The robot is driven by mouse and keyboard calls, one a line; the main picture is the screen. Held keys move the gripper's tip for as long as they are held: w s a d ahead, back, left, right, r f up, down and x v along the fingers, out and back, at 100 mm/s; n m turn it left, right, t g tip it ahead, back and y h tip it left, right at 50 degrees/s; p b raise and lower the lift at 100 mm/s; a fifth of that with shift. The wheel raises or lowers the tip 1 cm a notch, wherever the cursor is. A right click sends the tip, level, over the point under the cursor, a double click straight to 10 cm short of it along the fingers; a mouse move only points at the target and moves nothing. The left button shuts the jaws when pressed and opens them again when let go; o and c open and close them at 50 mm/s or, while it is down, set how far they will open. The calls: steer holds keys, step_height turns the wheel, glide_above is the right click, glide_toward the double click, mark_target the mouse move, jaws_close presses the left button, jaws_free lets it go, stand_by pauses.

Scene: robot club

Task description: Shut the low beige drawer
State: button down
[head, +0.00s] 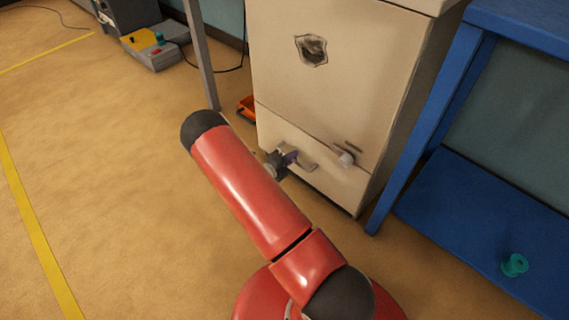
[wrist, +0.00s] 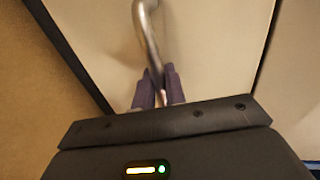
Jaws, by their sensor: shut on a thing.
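The low beige drawer (head: 330,181) is the bottom front of a beige cabinet (head: 325,75). In the head view its front looks nearly in line with the cabinet face; any small gap is hard to judge. A curved silver handle (wrist: 150,38) sticks out from the drawer front in the wrist view, and part of it (head: 307,165) shows in the head view. My gripper (head: 291,157) is at the handle's left part. In the wrist view my purple-dark fingers (wrist: 158,86) are closed around the handle's near end. The exact contact is partly hidden between the fingers.
A blue shelf unit (head: 480,215) stands close on the right, with a teal spool (head: 514,265) on its lower board. A grey post (head: 203,55) and an orange object (head: 246,108) are left of the cabinet. The tan floor (head: 110,170) at left is open.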

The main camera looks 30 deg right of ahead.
steer(key=shift+w+d, duration=0.1)
steer(key=shift+d, duration=0.05)
steer(key=c, duration=1.6)
jaws_free()
steer(key=shift+d, duration=0.1)
steer(key=shift+o, duration=0.2)
steer(key=p+v, duration=0.1)
steer(key=v, duration=0.7)
